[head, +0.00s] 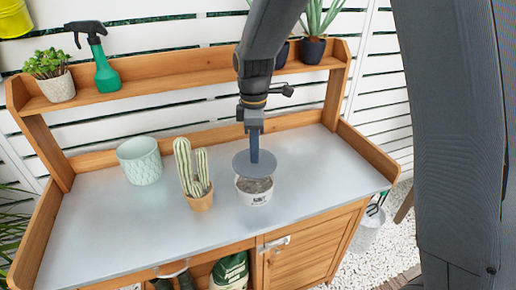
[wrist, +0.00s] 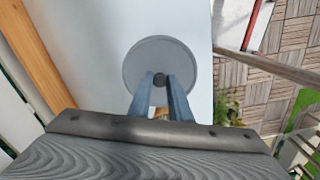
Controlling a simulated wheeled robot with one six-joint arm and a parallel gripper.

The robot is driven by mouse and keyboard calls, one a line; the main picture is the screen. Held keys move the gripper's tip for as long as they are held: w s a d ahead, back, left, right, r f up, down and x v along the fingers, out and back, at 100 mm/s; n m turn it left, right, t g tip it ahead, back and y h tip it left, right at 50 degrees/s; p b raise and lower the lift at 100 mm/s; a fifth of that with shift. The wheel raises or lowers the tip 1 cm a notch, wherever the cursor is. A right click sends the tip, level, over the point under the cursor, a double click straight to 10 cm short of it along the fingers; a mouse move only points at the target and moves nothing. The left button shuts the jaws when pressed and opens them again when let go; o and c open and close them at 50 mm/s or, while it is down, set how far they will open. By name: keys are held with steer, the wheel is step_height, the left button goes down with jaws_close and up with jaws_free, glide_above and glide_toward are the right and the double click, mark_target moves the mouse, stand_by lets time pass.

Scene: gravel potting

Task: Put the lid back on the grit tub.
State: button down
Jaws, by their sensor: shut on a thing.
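The grit tub (head: 255,196) is a small white tub with dark lettering and grey grit showing at its open top. It stands on the bench's grey top. The lid (head: 242,164) is a flat grey disc. My gripper (head: 254,158) points down and is shut on the lid's knob, holding the lid roughly level just above the tub, over its back part. In the wrist view the lid (wrist: 145,62) shows as a round disc with its dark knob between my fingertips (wrist: 160,80). The tub is hidden there behind the lid.
A potted cactus (head: 200,201) stands just left of the tub. A pale green pot (head: 140,160) is further left. A shelf at the back holds a green spray bottle (head: 105,70) and potted plants. The bench top (head: 315,165) right of the tub is clear.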

mark_target(254, 166)
steer(key=shift+f+b, duration=1.65)
steer(key=shift+f, duration=1.15)
steer(key=shift+s+p, duration=0.2)
steer(key=shift+p, duration=0.25)
steer(key=shift+f+p, duration=0.15)
steer(key=shift+p, duration=0.2)
stand_by(0.6)
steer(key=c, duration=1.6)
jaws_free()
steer(key=o, duration=0.5)
steer(key=shift+s, duration=0.1)
